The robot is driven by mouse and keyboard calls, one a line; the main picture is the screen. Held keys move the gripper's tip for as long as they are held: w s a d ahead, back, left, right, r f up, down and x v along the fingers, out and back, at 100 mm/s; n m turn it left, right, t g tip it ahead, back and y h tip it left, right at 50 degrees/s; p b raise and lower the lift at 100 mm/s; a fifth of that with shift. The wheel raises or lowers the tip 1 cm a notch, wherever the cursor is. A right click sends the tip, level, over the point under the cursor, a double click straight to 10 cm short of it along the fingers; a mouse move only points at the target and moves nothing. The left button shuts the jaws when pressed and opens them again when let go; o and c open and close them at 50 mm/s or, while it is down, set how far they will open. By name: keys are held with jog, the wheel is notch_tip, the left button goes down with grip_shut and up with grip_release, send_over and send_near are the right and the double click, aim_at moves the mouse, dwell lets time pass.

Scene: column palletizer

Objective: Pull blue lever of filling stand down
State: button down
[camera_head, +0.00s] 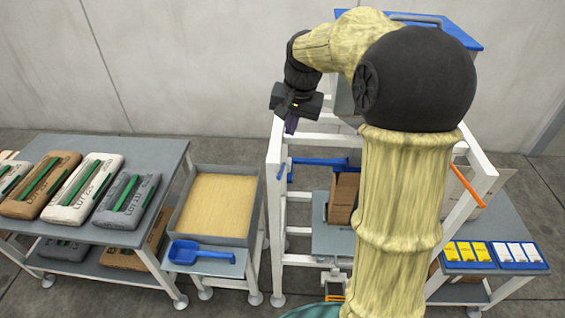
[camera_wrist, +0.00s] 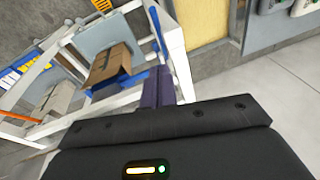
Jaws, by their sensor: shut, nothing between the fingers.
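The filling stand is a white frame (camera_head: 273,190) with a blue-lidded hopper (camera_head: 430,30) at its top. Its blue lever (camera_head: 318,161) runs roughly level across the left side of the frame and has a short upright grip at its left end. Blue parts by the left post also show in the wrist view (camera_wrist: 157,32), partly behind my fingers. My gripper (camera_head: 291,126) is above the left end of the lever, apart from it, pointing down. Its purple fingers (camera_wrist: 158,88) are shut and empty. My arm hides much of the stand's right side.
An orange bar (camera_head: 467,187) is on the frame's right side. At left are a tray of tan grain (camera_head: 216,205), a blue scoop (camera_head: 200,252) and a table of filled sacks (camera_head: 83,190).

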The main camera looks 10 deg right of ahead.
jog(key=p, duration=0.2)
send_over(281, 172)
jog(key=w+d, duration=0.1)
jog(key=d, duration=0.1)
jog(key=s+d+x, duration=0.1)
jog(key=s+x, duration=0.1)
jog(key=x, duration=0.7)
jog(key=f, duration=0.1)
jog(key=s+a+f+p, duration=0.1)
jog(key=a+f, duration=0.1)
jog(key=shift+s+a+f, duration=0.1)
jog(key=shift+s+f, duration=0.1)
jog(key=shift+s, duration=0.15)
jog(key=shift+f, duration=0.15)
jog(key=shift+f, duration=0.15)
